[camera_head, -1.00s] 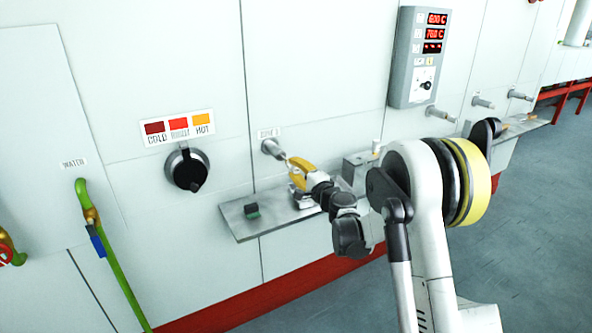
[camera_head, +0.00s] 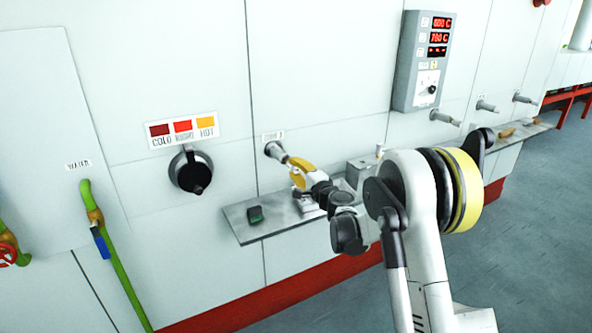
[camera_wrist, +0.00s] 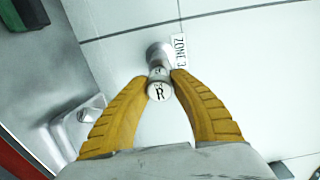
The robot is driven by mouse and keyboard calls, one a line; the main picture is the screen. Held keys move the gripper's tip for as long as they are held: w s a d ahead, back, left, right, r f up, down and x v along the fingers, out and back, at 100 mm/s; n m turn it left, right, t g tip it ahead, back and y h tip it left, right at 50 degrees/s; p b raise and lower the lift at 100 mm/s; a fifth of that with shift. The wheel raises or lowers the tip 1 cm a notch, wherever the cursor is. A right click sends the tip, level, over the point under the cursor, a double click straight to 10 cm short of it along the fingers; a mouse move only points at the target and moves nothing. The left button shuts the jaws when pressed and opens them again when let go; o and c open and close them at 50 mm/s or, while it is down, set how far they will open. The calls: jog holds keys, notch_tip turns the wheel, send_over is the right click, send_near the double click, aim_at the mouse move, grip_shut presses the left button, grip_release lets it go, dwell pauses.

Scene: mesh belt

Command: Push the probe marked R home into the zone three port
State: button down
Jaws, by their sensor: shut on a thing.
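In the wrist view, the probe marked R (camera_wrist: 159,91) shows its round lettered end between the fingertips of my gripper (camera_wrist: 160,80). The yellow fingers are shut on it. Just beyond it is the metal zone three port (camera_wrist: 158,54), beside a ZONE 3 label (camera_wrist: 180,52). The probe lines up with the port, and its far end appears to meet or enter the port; how deep it sits is hidden. In the head view, the port (camera_head: 274,149) sticks out of the white wall, with my gripper (camera_head: 290,161) right in front of it.
A metal shelf (camera_head: 245,232) runs along the wall below the port and carries a small dark green-topped block (camera_head: 255,214). A grey control box (camera_head: 421,62) with red digits hangs to the right. A black dial (camera_head: 190,171) is to the left.

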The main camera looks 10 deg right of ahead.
jog(key=shift+x, duration=0.85)
jog(key=c, duration=1.1)
grip_release()
jog(key=shift+c, duration=0.2)
jog(key=v, duration=1.2)
